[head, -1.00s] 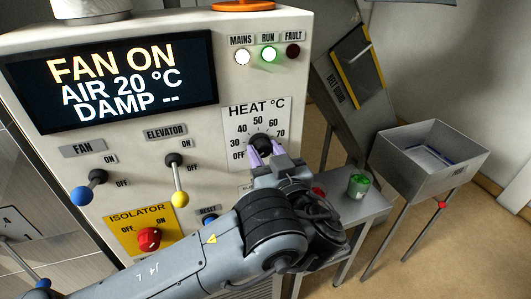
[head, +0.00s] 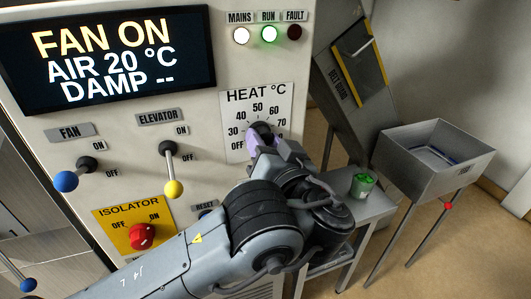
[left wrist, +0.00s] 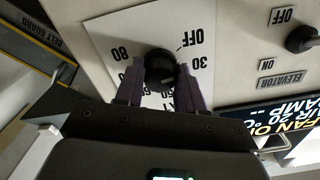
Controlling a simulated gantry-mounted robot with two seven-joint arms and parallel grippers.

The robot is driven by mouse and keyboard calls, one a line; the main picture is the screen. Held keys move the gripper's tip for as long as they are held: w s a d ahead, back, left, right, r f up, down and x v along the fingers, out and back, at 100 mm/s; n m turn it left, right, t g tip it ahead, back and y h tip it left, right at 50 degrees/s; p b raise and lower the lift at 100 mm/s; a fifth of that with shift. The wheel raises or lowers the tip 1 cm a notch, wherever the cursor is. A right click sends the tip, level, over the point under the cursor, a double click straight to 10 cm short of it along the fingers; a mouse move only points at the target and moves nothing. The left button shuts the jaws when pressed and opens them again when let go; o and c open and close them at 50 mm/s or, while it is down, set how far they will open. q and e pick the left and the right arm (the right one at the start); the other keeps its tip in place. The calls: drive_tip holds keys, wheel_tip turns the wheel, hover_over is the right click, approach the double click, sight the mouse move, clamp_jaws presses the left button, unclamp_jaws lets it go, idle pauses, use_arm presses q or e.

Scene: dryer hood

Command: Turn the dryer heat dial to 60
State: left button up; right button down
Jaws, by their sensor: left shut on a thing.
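The black heat dial (head: 261,129) sits on a white scale plate (head: 286,98) marked OFF and 30 to 80 on the panel's right side. My left gripper (head: 262,141) reaches it from below, with its purple fingers shut on the dial. In the left wrist view the dial (left wrist: 160,66) lies between the two fingers of my left gripper (left wrist: 160,85), and the scale appears upside down. The fingers hide part of the scale. I cannot tell which mark the dial points to. My right gripper is not in view.
The display (head: 108,55) reads FAN ON, AIR 20 °C, DAMP --. The blue fan lever (head: 66,181), yellow elevator lever (head: 173,187) and red isolator knob (head: 142,236) are left of my arm. A green can (head: 362,184) stands on a side table, beside a metal bin (head: 432,165).

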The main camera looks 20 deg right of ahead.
use_arm(q)
drive_tip(key=m, duration=0.7)
drive_tip(key=m+b, duration=0.1)
drive_tip(key=m, duration=0.7)
drive_tip(key=shift+r+m+b, duration=0.2)
drive_tip(key=shift+m+b, duration=0.1)
drive_tip(key=m+p, duration=0.1)
drive_tip(key=m, duration=0.2)
drive_tip(key=shift+m, duration=0.4)
drive_tip(key=m+p, duration=0.2)
drive_tip(key=m, duration=0.3)
drive_tip(key=shift+r+p, duration=0.1)
drive_tip(key=shift+p, duration=0.25)
drive_tip(key=shift+m+p, duration=0.5)
drive_tip(key=shift+m, duration=1)
